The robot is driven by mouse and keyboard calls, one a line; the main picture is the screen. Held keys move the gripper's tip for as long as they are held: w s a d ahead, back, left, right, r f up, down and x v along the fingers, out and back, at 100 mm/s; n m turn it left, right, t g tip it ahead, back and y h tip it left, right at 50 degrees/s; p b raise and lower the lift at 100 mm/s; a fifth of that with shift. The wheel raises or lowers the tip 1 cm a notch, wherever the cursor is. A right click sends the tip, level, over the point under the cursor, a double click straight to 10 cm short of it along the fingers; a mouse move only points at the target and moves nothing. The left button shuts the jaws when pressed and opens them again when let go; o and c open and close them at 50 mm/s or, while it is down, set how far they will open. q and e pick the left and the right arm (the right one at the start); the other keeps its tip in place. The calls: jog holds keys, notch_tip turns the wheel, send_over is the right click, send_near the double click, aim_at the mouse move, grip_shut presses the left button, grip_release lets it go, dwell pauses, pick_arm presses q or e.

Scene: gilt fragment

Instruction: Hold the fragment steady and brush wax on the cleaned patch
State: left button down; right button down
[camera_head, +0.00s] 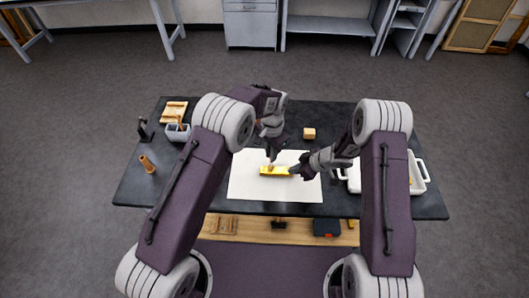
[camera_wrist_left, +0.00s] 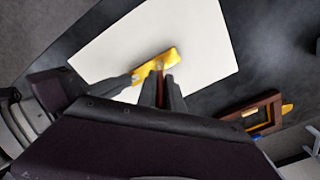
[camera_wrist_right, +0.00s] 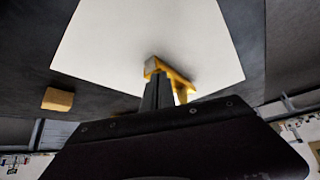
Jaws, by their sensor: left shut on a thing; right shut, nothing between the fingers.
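The gilt fragment (camera_head: 283,171) is a small yellow-gold bar lying on a white sheet (camera_head: 250,187) at the middle of the table. It also shows in the left wrist view (camera_wrist_left: 172,55) and right wrist view (camera_wrist_right: 177,76). My left gripper (camera_head: 271,157) is above the fragment, shut on a thin brownish tool, seemingly a brush (camera_wrist_left: 158,69), whose lower end is at the fragment; contact is unclear. My right gripper (camera_head: 294,170) is shut and empty, its fingertips at the fragment's right end, seemingly touching it. The cleaned patch cannot be made out.
A pale wooden block (camera_head: 309,133) stands behind the sheet. A white tray (camera_head: 419,187) is at the right, partly behind my right arm. A grey container (camera_head: 177,134), a wooden frame (camera_head: 173,112), a wooden cylinder (camera_head: 147,163) and a black stand (camera_head: 144,130) are at the left.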

jog(key=shift+s+f, duration=0.1)
pick_arm(q)
jog(key=a+r, duration=0.3)
jog(key=r, duration=0.5)
jog(key=shift+a+r, duration=0.15)
jog(key=shift+a, duration=0.25)
dwell(3.0)
dwell(0.4)
pick_arm(e)
jog(key=shift+w+r, duration=0.2)
jog(key=shift+r, duration=0.85)
pick_arm(q)
jog(key=shift+w, duration=0.1)
pick_arm(e)
jog(key=shift+r, duration=2)
